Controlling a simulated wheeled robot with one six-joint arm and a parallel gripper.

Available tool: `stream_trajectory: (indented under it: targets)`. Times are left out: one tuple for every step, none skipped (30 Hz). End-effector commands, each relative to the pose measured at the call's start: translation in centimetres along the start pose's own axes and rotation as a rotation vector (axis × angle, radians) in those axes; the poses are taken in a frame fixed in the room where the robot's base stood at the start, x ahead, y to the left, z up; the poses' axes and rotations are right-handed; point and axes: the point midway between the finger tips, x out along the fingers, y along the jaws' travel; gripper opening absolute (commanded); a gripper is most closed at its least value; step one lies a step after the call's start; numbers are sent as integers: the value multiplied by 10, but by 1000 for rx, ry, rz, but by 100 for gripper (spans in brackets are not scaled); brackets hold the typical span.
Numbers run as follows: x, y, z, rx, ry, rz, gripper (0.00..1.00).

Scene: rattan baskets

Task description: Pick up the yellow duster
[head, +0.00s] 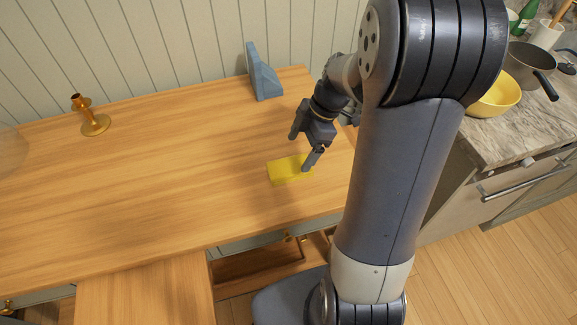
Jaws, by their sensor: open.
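The yellow duster (285,172) is a small yellow block lying on the wooden tabletop, near its right end. My gripper (303,153) is above and close to it, with its fingers apart. One fingertip overlaps the right end of the duster in the head view, and the other is up and to the left, behind the duster. I cannot tell whether a finger touches it. Nothing shows between the fingers.
A blue-grey wedge-shaped object (263,76) stands at the table's back edge. A brass candlestick (91,118) stands at the back left. The wooden tabletop (160,170) is clear between. An open drawer (262,266) is below the front edge. A yellow bowl (497,97) sits on the right counter.

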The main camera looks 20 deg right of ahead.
Motion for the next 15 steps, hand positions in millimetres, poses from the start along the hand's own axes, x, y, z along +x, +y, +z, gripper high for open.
stream_trajectory:
  targets:
    - [4, 0, 0, 0, 1, -2, 85]
    - [6, 0, 0, -1, 0, -1, 85]
    - [8, 0, 0, -1, 0, -1, 85]
    - [10, 0, 0, -1, 0, -1, 85]
    - [13, 0, 0, -1, 0, -3, 85]
    - [17, -1, -1, -1, 0, -4, 85]
    - [21, -1, -1, 0, 0, -4, 85]
    - [25, -1, -1, 0, 0, -6, 85]
    - [31, 0, 0, 1, 1, -5, 85]
    - [36, 0, -1, 2, 1, -5, 85]
    - [40, -1, 0, 2, 0, -5, 85]
    - [47, 0, 0, 0, 0, -5, 85]
    - [50, 0, 0, -1, 0, -4, 85]
    - [53, 0, 0, 0, 0, -4, 85]
    - [57, 0, 0, 0, 0, -2, 85]
